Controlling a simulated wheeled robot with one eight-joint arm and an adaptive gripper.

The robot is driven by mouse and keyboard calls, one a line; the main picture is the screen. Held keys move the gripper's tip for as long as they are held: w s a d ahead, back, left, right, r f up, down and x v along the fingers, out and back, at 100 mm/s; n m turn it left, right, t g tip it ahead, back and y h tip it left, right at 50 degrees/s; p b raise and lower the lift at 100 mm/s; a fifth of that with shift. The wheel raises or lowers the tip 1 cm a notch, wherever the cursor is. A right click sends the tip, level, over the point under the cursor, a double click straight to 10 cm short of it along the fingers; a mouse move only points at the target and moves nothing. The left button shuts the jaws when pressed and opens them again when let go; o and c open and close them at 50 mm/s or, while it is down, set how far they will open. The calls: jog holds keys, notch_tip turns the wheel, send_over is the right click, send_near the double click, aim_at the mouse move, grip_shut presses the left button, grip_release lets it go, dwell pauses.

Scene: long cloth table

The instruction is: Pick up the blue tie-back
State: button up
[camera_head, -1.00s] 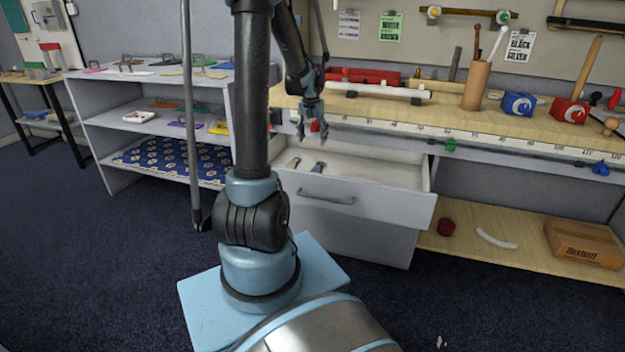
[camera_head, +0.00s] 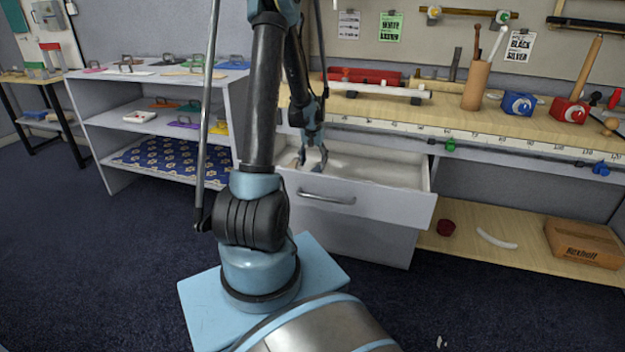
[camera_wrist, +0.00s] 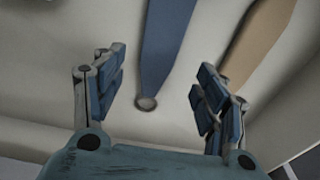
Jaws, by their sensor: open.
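The blue tie-back (camera_wrist: 167,45) shows in the wrist view as a flat blue strip lying on the pale drawer floor, narrowing to a small round ring at its near end. My gripper (camera_wrist: 162,78) is open, with one finger on each side of the line of the strip. The ring end lies between the fingers in the picture, and nothing is gripped. In the head view my gripper (camera_head: 312,160) points down into the open drawer (camera_head: 370,203) and largely hides the tie-back there.
A tan tie-back (camera_wrist: 262,40) lies to the right of the blue one, close to the right finger in the wrist view. The drawer's walls surround both. The workbench top (camera_head: 415,112) overhangs behind the drawer. The drawer's right part looks empty.

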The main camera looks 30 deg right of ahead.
aim_at(314, 169)
jog(key=shift+w+d+f, duration=0.1)
jog(key=shift+d+f, duration=0.1)
jog(key=shift+f, duration=1.1)
jog(key=shift+w+d+f, duration=0.1)
jog(key=shift+d+f, duration=0.05)
jog(key=shift+f, duration=1.15)
jog(key=c, duration=1.1)
